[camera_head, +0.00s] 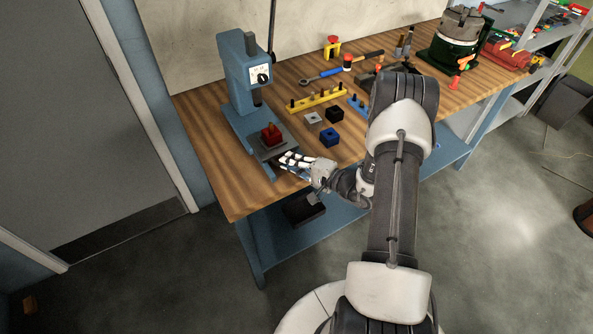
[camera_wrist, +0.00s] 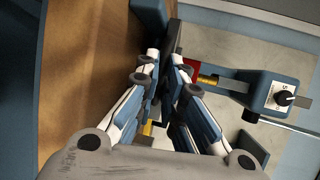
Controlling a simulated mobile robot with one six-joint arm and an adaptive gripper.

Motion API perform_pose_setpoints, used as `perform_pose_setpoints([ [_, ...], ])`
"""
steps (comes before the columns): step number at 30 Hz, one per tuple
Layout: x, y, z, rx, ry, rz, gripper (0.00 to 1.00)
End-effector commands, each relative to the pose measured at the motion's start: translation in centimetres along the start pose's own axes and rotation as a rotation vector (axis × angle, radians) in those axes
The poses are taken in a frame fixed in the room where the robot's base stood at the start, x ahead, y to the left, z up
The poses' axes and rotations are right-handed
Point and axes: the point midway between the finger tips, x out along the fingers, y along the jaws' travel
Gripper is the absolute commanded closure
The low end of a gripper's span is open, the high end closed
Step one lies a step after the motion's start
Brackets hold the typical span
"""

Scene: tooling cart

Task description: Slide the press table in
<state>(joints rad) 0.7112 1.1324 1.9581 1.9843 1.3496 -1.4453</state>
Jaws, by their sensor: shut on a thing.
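The blue press (camera_head: 241,80) stands at the left end of the wooden bench. Its grey press table (camera_head: 268,153) sticks out at the front of the press base, with a red block (camera_head: 271,135) on it. My gripper (camera_head: 287,160) is at the front of the press table and shut on it; the exact contact is partly hidden by the fingers. In the wrist view my gripper's fingers (camera_wrist: 168,82) close in beside the dark press table (camera_wrist: 175,36), and the red block (camera_wrist: 189,68) shows just beyond them.
A black block (camera_head: 334,114), a blue block (camera_head: 330,137) and a small grey plate (camera_head: 313,118) lie right of the press. Behind them is a yellow rack (camera_head: 317,98). A green-based machine (camera_head: 456,50) stands far right. Bare bench lies left of the press.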

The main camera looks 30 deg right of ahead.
Motion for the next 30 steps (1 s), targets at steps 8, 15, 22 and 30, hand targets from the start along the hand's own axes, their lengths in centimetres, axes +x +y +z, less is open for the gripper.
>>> perform_pose_setpoints([
  [8, -0.1, 0.1, 0.0, 0.005, 0.002, 0.004, 0.89],
  [15, -0.1, 0.1, 0.0, 0.004, 0.001, 0.003, 0.73],
  [22, -0.1, 0.1, 0.0, 0.003, 0.001, 0.002, 0.71],
  [30, -1.6, 0.0, -0.1, 0.003, 0.005, 0.002, 0.71],
])
